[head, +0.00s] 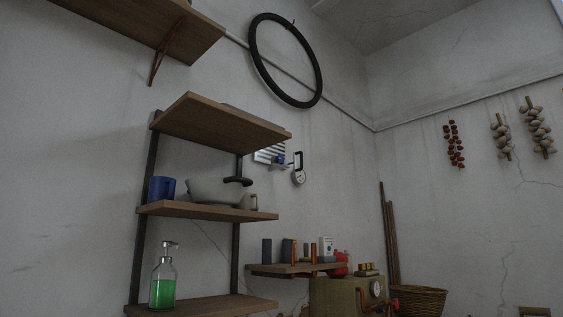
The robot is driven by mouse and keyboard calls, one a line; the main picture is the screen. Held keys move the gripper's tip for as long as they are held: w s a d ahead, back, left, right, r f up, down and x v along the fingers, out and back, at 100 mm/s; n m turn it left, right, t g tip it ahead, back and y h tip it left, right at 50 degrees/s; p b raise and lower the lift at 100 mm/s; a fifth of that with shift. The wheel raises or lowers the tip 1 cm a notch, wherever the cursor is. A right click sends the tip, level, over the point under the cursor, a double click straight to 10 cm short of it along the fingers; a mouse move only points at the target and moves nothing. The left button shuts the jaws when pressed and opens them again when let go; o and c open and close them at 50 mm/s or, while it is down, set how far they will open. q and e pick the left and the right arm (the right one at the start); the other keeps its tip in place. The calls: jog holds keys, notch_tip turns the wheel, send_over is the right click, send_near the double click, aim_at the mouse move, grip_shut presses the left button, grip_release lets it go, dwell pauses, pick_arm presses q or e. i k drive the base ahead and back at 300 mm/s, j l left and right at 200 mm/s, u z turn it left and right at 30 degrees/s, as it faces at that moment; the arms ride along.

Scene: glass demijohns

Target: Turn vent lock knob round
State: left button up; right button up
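A small slatted metal vent (265,154) is on the wall, partly hidden behind the top shelf board. A small blue part (279,160) sits at its lower right; it may be the lock knob, but it is too small to tell which way it is turned. A white round dial with a dark hook or loop (299,177) hangs just to the right of the vent. Neither of my grippers is in view.
A wooden shelf unit (205,209) in front of the vent holds a blue mug (161,189), a pale bowl (215,191) and a green soap bottle (162,282). A lower shelf (290,269) holds small items. A brass-coloured box with a gauge (345,295) and a basket (419,300) stand right.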

aim_at(280, 160)
jog(key=i+l, duration=0.2)
jog(key=l, duration=0.15)
jog(key=i+l+u, duration=0.1)
jog(key=i+l, duration=0.35)
jog(key=l, duration=0.25)
jog(key=i+l+u, duration=0.1)
jog(key=l, duration=0.25)
jog(key=i, duration=0.1)
